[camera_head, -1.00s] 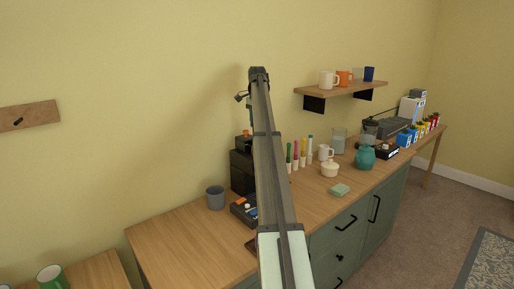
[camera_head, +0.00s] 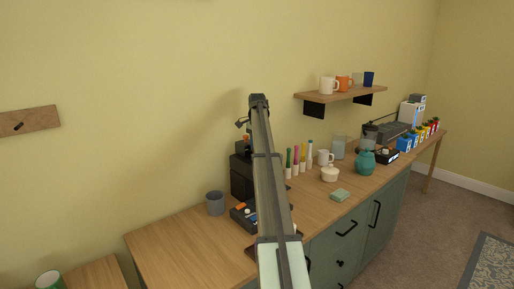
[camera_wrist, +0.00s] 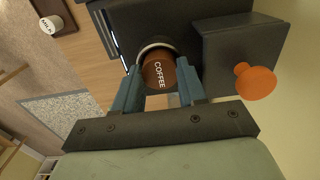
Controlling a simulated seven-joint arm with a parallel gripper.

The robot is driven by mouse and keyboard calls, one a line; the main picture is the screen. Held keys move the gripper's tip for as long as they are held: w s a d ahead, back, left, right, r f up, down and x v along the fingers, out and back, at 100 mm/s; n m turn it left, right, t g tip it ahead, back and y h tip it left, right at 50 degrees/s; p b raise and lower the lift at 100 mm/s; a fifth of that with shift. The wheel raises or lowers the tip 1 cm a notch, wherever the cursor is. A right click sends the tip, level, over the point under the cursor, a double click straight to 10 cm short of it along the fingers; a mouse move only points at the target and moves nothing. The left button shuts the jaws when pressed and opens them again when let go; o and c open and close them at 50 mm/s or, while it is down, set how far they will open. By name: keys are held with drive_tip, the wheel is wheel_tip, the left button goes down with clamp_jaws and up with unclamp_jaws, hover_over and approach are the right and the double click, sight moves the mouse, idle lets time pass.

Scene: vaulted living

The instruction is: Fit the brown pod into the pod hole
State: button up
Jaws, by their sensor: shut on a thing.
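The brown pod (camera_wrist: 157,72), lettered "COFFEE", is between the fingers of my gripper (camera_wrist: 160,84) in the wrist view. My gripper is shut on it. The pod's far end is at a pale ring on the black coffee machine (camera_wrist: 112,22); I cannot tell whether this ring is the pod's rim or the pod hole's edge, or how deep the pod sits. In the head view the machine (camera_head: 241,176) stands on the counter, partly behind my arm. The pod and my gripper's fingers cannot be made out there.
An orange knob (camera_wrist: 255,82) sits beside the machine's dark block, right of my gripper. A white "MILK" container (camera_wrist: 51,24) is at upper left. On the counter are a grey cup (camera_head: 215,203), markers (camera_head: 297,163) and a teal jug (camera_head: 365,163). The counter's left end is clear.

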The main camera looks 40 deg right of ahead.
drive_tip(key=o, duration=1)
drive_tip(key=shift+f, duration=0.1)
wheel_tip(320, 180, up, 12)
idle(0.6)
